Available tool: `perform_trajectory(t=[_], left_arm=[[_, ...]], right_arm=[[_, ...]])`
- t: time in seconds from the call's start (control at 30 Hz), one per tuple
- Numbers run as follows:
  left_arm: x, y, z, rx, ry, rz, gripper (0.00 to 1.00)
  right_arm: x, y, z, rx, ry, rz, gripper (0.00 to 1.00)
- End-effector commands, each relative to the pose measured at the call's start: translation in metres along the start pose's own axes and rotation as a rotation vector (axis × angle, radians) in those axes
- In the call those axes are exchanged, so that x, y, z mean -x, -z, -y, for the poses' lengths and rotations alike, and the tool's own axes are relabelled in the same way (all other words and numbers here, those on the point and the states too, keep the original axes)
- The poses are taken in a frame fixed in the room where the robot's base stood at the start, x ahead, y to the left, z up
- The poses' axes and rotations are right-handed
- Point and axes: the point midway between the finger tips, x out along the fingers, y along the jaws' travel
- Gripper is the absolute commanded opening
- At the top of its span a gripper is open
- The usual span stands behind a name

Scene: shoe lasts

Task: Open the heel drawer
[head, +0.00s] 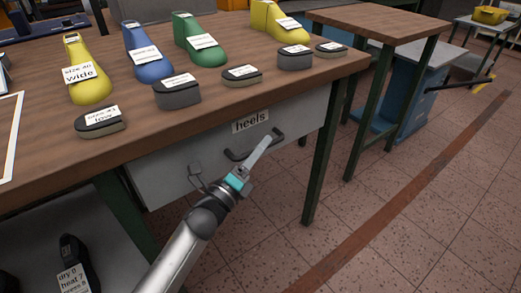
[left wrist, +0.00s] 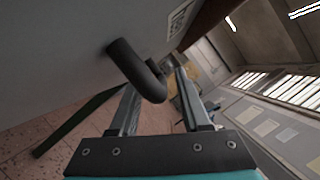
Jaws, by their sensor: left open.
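The heel drawer (head: 170,176) is a light grey front under the wooden bench, with a label reading "heels" (head: 250,121). It looks shut, flush under the bench top. Its dark bar handle (head: 236,157) sits below the label. My left gripper (head: 263,145) reaches up to the handle from below. In the left wrist view the curved end of the handle (left wrist: 132,62) lies between the two spread fingers (left wrist: 157,84), near their tips. Contact cannot be told. The right gripper is not in view.
The bench top (head: 215,118) carries yellow, blue and green shoe lasts and several grey labelled heel blocks along its front edge. A green bench leg (head: 319,165) stands right of the drawer. A dark last (head: 74,262) sits on a lower shelf. The tiled floor in front is clear.

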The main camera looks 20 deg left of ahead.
Motion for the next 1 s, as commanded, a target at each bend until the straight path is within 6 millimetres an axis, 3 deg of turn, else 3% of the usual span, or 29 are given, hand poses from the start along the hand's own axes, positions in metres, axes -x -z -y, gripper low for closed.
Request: perform_trajectory(t=[0.37, 0.8, 1.0], left_arm=[[-0.0058, 0.0, 0.0003, 0.0, 0.0, 0.0, 0.47], [-0.0056, 0.0, 0.0003, 0.001, 0.0, 0.0, 0.0], [-0.0055, 0.0001, 0.0003, 0.001, 0.0, 0.0, 0.0]], right_arm=[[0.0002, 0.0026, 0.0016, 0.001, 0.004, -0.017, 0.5], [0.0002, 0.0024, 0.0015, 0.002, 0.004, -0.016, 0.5], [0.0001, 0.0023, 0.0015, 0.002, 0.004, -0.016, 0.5]])
